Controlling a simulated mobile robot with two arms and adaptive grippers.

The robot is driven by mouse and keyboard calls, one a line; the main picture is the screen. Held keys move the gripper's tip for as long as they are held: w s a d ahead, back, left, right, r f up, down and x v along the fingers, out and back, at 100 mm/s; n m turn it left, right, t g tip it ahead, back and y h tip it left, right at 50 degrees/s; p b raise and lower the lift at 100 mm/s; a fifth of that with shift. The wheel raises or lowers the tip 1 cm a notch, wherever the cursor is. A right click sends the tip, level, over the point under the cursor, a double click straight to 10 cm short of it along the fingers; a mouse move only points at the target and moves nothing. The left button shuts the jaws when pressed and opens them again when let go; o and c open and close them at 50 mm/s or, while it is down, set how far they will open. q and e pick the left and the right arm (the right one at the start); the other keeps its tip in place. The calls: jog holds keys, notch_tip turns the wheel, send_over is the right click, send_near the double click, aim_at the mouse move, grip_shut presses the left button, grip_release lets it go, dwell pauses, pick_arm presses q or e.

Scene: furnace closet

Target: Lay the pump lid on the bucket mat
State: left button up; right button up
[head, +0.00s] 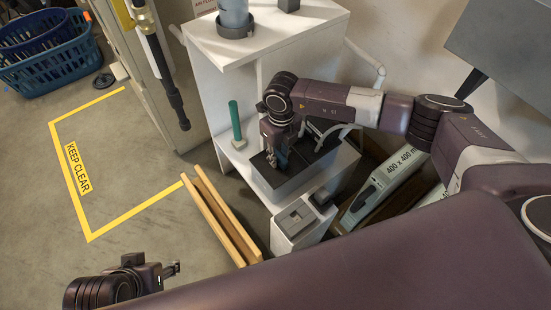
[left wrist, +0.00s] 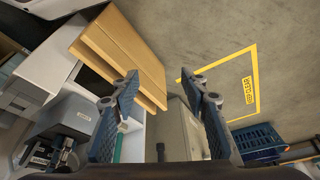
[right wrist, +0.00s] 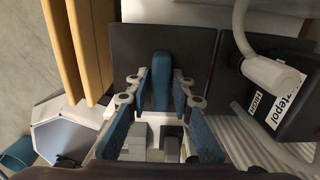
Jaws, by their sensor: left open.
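The pump lid (head: 263,170) is a dark flat panel on top of a grey box on the low white shelf. In the right wrist view the lid (right wrist: 130,45) carries an upright blue handle (right wrist: 161,80). My right gripper (head: 278,160) reaches down to it, its fingers narrowed on both sides of the handle; the right wrist view (right wrist: 158,88) shows them close against it. A dark round holder (head: 236,28) under a blue-grey bucket (head: 234,10) sits on the upper shelf; I cannot tell whether it is the bucket mat. My left gripper (head: 173,268) is open and empty at lower left.
Wooden rails (head: 222,218) lean beside the low shelf. A green post (head: 235,120) stands near the lid, and a curved grey pipe (head: 325,128) passes behind it. Boxed filters (head: 385,180) stand to the right. The yellow-marked floor (head: 120,170) is clear; blue baskets (head: 50,55) lie beyond it.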

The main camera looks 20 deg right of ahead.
grip_shut()
jog(key=shift+r, duration=0.1)
